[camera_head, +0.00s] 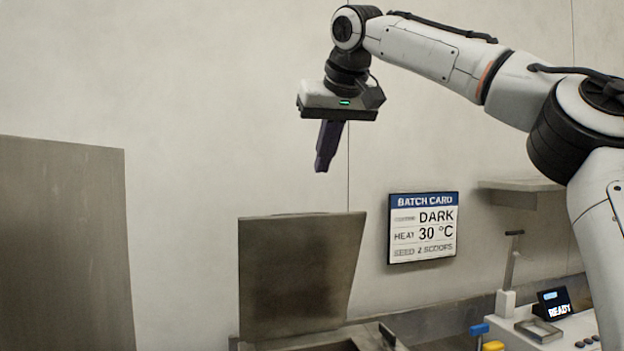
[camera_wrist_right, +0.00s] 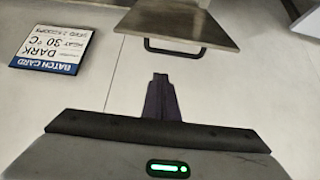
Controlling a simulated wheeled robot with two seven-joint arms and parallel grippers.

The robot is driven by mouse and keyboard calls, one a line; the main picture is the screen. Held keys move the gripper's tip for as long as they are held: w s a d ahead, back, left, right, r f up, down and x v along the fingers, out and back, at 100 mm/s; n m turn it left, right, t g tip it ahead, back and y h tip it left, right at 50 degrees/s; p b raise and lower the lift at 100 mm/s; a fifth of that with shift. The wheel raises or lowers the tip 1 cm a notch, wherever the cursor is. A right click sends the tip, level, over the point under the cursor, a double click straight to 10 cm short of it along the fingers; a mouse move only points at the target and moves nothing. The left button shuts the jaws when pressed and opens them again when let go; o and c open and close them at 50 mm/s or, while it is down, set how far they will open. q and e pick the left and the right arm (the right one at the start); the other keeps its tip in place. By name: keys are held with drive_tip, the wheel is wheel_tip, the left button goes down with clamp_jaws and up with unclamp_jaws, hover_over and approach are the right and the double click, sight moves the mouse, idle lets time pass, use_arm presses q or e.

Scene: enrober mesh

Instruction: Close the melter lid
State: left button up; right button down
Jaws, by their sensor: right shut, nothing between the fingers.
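The melter lid (camera_head: 295,280) is a dark grey-brown metal panel standing open, leaning slightly, at the lower middle of the head view. In the right wrist view the lid (camera_wrist_right: 185,22) is at the top, with a dark bar handle (camera_wrist_right: 175,50) along its near edge. My right gripper (camera_head: 322,168) points down above the lid's top edge, apart from it, with its fingers shut and empty. Its shut fingers also show in the right wrist view (camera_wrist_right: 159,80), short of the handle. The melter body is mostly cut off below. My left gripper is not in view.
A batch card (camera_head: 422,228) hangs on the wall right of the lid. A tall metal panel (camera_head: 65,245) stands at the left. At the lower right are a small display reading READY (camera_head: 555,303) and a wall shelf (camera_head: 520,186). The wall space around my right gripper is clear.

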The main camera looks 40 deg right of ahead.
sight(322, 214)
drive_tip(key=f, duration=0.2)
drive_tip(key=w+d+f, duration=0.1)
drive_tip(key=f, duration=0.2)
drive_tip(key=w+f, duration=0.1)
drive_tip(key=f, duration=0.2)
drive_tip(key=shift+d, duration=0.2)
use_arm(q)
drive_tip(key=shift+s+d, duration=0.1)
use_arm(e)
drive_tip(key=shift+s+a+f, duration=0.15)
drive_tip(key=shift+s+f, duration=0.05)
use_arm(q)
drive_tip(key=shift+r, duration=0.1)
